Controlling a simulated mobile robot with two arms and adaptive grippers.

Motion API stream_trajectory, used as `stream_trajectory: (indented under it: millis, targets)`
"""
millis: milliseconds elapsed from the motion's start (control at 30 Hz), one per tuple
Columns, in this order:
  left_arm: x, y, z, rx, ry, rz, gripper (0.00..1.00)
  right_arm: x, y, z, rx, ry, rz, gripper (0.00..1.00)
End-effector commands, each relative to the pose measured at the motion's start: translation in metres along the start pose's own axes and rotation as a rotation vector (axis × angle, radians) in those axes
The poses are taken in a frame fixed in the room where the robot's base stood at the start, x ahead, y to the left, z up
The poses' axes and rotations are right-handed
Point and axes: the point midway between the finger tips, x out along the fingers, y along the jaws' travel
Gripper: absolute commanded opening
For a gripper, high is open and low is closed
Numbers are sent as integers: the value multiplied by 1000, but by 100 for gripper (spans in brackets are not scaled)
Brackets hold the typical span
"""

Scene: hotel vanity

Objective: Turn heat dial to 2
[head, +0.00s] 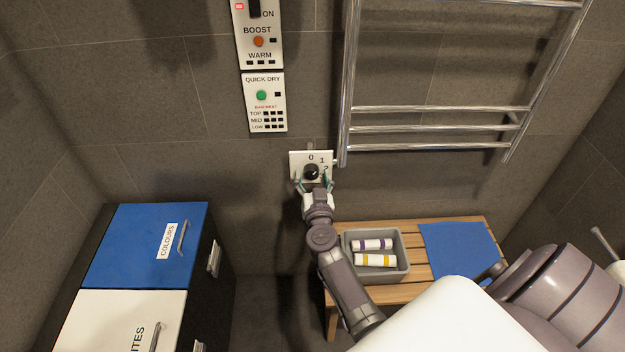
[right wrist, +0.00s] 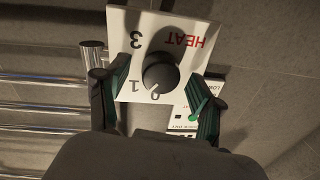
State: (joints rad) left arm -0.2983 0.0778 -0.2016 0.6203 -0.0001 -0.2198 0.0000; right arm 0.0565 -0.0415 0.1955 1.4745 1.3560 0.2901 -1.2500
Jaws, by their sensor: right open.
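The heat dial (head: 311,172) is a round black knob on a white plate (head: 297,159) on the wall, left of the towel rail's lower end. In the head view, 0 and 1 show around it, and 2 is partly covered by my gripper. In the right wrist view the knob (right wrist: 160,73) shows closely, with HEAT, 3, 1 and 0 upside down; its white pointer line is at the 0. My right gripper (head: 314,184) is open, its green-padded fingers on either side of the dial; I cannot tell whether they touch it. My left gripper is not in view.
A chrome towel rail (head: 430,109) is just right of the plate. Switch panels (head: 265,103) are above left. A slatted bench (head: 408,229) below bears a grey bin (head: 406,255) with rolled towels and a blue cloth (head: 460,250). A blue-lidded hamper (head: 135,240) stands left.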

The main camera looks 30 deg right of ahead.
Motion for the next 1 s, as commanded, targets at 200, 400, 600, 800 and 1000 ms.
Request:
stream_trajectory:
  millis: [200,400,600,800,1000]
  targets:
    - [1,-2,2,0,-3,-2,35,4,0,-1,0,0,0,67]
    - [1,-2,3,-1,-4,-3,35,3,0,-1,0,0,0,52]
    - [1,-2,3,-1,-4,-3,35,3,0,0,0,0,0,19]
    - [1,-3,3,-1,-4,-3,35,3,0,0,3,0,0,7]
    - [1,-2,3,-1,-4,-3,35,3,0,0,44,3,-1,7]
